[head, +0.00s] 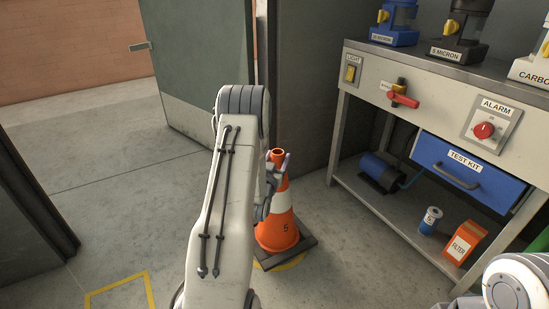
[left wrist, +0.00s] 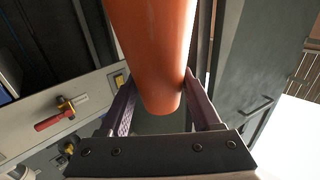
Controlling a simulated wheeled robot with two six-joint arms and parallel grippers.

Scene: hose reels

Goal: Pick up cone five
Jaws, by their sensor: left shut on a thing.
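Cone five (head: 283,231) is orange with white bands, a dark square base and the number 5 on its side. It stands upright on the floor by the dark wall, right of my left arm in the head view. My left gripper (head: 279,170) is at the upper part of the cone, partly hidden by my arm. In the left wrist view the orange cone (left wrist: 160,60) lies between the two fingers of my left gripper (left wrist: 157,105), which are shut on it. My right gripper is not in view.
A workbench (head: 435,72) stands at the right, with a blue test kit drawer (head: 466,172). A pump (head: 380,172), a can (head: 430,220) and an orange filter box (head: 465,243) sit on its lower shelf. A yellow floor marking (head: 120,285) lies at lower left; the floor there is clear.

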